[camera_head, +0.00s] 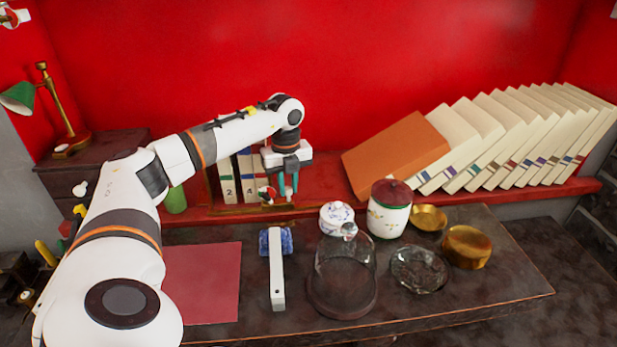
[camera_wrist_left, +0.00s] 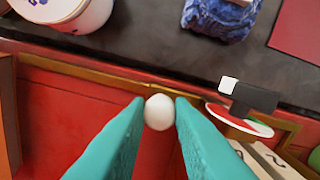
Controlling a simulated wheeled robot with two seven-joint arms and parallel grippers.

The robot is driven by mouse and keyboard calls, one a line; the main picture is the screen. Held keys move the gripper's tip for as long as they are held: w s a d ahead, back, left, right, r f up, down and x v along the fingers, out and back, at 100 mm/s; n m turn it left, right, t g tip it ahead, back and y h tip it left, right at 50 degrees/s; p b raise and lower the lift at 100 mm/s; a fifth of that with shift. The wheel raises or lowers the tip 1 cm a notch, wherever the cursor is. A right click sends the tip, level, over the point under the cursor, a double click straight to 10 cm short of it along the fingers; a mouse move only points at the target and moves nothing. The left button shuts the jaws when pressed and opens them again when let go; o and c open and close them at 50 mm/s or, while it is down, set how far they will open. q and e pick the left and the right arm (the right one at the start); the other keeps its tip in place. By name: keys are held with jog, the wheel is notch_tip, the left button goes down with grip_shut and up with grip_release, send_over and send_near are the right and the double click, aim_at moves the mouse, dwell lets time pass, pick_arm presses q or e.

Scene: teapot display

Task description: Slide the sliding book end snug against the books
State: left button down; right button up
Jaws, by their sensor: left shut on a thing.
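My left gripper (camera_head: 284,186) reaches down at the right side of a short row of upright numbered books (camera_head: 228,182) on the red shelf. In the left wrist view its teal fingers (camera_wrist_left: 160,112) are shut on a small round white knob (camera_wrist_left: 159,111). Whether this knob belongs to the sliding book end cannot be told. A red, white and green disc with a black bar (camera_wrist_left: 254,97) lies just right of the fingers there, beside the books (camera_wrist_left: 272,158). The arm hides part of the row, and the gap between book end and books is unclear.
Large leaning volumes and an orange book (camera_head: 395,153) fill the shelf at right. On the table stand a lidded white jar (camera_head: 389,215), a glass dome (camera_head: 342,275), brass bowls (camera_head: 467,247) and a white-handled blue thing (camera_head: 277,280). A red mat (camera_head: 205,285) lies left.

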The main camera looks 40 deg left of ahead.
pick_arm(q)
jog(key=shift+s+a, duration=0.35)
jog(key=shift+s, duration=0.1)
jog(key=c, duration=1.3)
grip_release()
jog(key=shift+o, duration=0.2)
jog(key=shift+w+r, duration=0.1)
notch_tip(320, 180, up, 12)
jog(key=shift+c, duration=0.3)
